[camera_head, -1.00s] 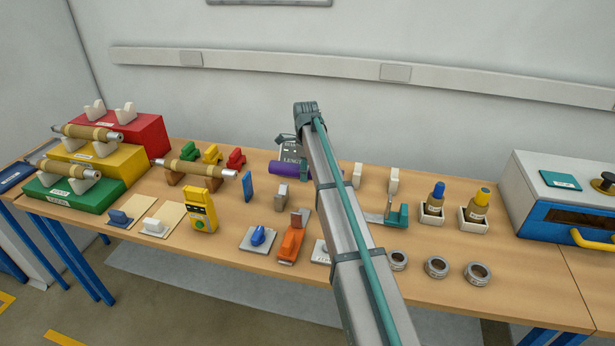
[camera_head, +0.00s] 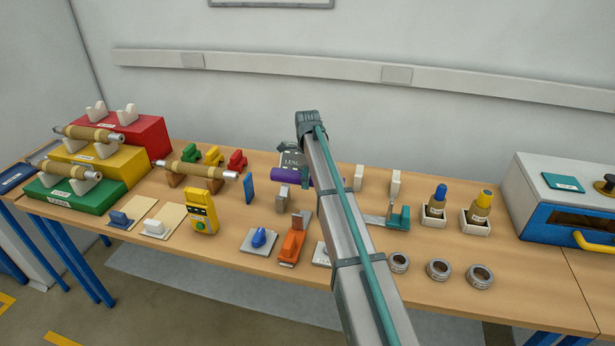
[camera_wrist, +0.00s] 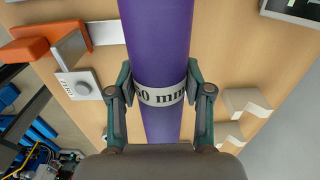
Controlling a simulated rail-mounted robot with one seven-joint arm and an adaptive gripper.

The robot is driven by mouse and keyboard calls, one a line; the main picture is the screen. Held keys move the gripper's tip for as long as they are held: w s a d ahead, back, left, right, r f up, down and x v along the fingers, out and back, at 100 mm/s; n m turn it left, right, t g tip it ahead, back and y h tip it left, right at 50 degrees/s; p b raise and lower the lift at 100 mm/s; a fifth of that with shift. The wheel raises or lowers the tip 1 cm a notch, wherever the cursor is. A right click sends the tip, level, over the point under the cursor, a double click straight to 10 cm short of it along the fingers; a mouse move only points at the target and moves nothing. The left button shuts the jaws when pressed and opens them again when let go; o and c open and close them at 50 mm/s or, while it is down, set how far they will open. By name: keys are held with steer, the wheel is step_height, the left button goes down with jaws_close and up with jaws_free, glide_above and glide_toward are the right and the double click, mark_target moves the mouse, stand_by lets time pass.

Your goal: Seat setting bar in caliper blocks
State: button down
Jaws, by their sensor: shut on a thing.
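A thick purple bar (camera_wrist: 158,40) with a pale band (camera_wrist: 160,95) marked in mm, its first digit partly hidden, runs lengthwise through the wrist view. My gripper (camera_wrist: 159,84) is shut on it at the band, one finger on each side. Two upright cream blocks (camera_head: 358,178) (camera_head: 395,183), possibly the caliper blocks, stand right of the arm. Stepped cream blocks also show in the wrist view (camera_wrist: 245,102) (camera_wrist: 229,136), right of the bar and apart from it.
A dark display (camera_head: 291,158) stands behind the bar.

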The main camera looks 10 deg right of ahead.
steer(key=shift+f+b, duration=0.85)
steer(key=shift+f, duration=1.95)
steer(key=shift+f, duration=0.35)
steer(key=shift+c, duration=2)
jaws_free()
steer(key=shift+f, duration=0.1)
step_height(320, 180, up, 12)
steer(key=shift+r, duration=0.1)
